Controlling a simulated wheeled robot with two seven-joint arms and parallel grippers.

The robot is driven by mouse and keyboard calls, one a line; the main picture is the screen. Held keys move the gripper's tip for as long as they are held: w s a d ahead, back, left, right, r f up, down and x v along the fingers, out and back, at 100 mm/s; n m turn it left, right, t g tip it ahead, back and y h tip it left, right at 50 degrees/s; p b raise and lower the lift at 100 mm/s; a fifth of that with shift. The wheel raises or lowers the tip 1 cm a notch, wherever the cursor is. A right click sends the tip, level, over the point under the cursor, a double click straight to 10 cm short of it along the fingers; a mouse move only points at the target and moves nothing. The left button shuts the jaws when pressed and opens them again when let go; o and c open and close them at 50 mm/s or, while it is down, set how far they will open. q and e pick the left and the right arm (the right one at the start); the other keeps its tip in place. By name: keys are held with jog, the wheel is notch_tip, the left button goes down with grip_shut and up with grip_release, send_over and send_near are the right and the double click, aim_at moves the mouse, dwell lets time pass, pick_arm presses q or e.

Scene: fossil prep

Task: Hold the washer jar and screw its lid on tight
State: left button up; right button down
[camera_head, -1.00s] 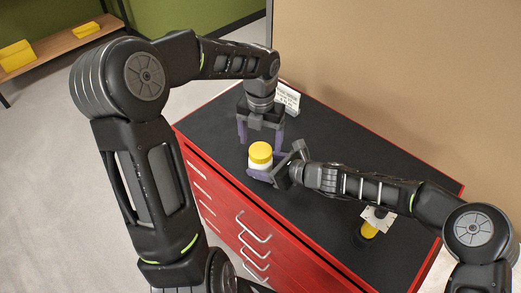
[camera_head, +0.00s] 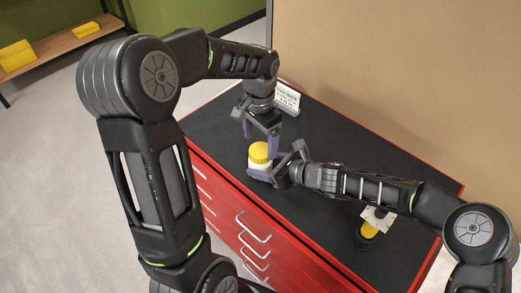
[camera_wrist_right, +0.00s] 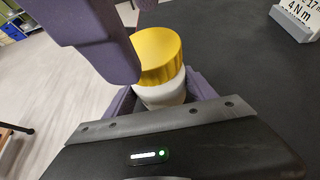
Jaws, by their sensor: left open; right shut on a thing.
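The washer jar has a white body (camera_head: 259,167) and stands upright near the front left edge of the cabinet top. Its ribbed yellow lid (camera_head: 260,151) sits on top of it; how tight it is, I cannot tell. In the right wrist view the lid (camera_wrist_right: 160,50) covers the top of the white jar body (camera_wrist_right: 164,92). My right gripper (camera_head: 266,169) is shut on the jar body, low down, from the right. My left gripper (camera_head: 260,135) is open, pointing down just above and behind the lid. A large purple finger, apparently its own, partly hides the lid's left side in the right wrist view.
A white printed card (camera_head: 287,98) stands at the back of the black cabinet top (camera_head: 330,135). A yellow item (camera_head: 369,229) and a pale plate (camera_head: 379,217) are at the right, under my right arm. The red cabinet's front edge is close to the jar.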

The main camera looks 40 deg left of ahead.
aim_at(260, 150)
pick_arm(q)
jog(key=shift+n, duration=0.3)
jog(key=shift+f, duration=1.75)
jog(key=shift+c, duration=0.5)
